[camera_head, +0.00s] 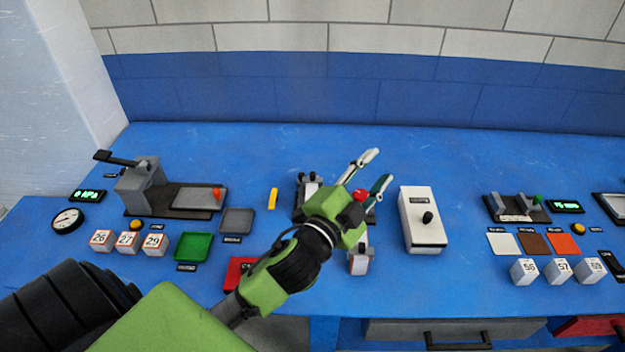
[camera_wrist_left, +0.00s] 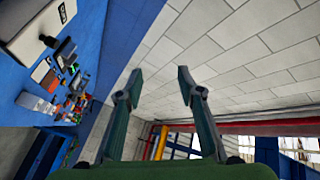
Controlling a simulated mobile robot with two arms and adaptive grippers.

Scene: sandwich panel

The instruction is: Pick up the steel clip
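My left gripper (camera_head: 376,169) is held above the middle of the blue bench, with its two fingers spread apart and nothing between them. In the left wrist view, the open fingers (camera_wrist_left: 158,80) point toward the tiled wall, with the bench off to the left. I cannot make out a steel clip for certain in either view. My left gripper and wrist partly hide a dark and grey fixture (camera_head: 309,183) in the middle of the bench. My right gripper does not show.
A grey lever press (camera_head: 141,188) stands at the left, near a green tray (camera_head: 193,246) and a grey tray (camera_head: 237,220). A white box with a black knob (camera_head: 421,222) stands right of the gripper. Numbered cubes (camera_head: 557,269) sit at the front right. The bench's back strip is clear.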

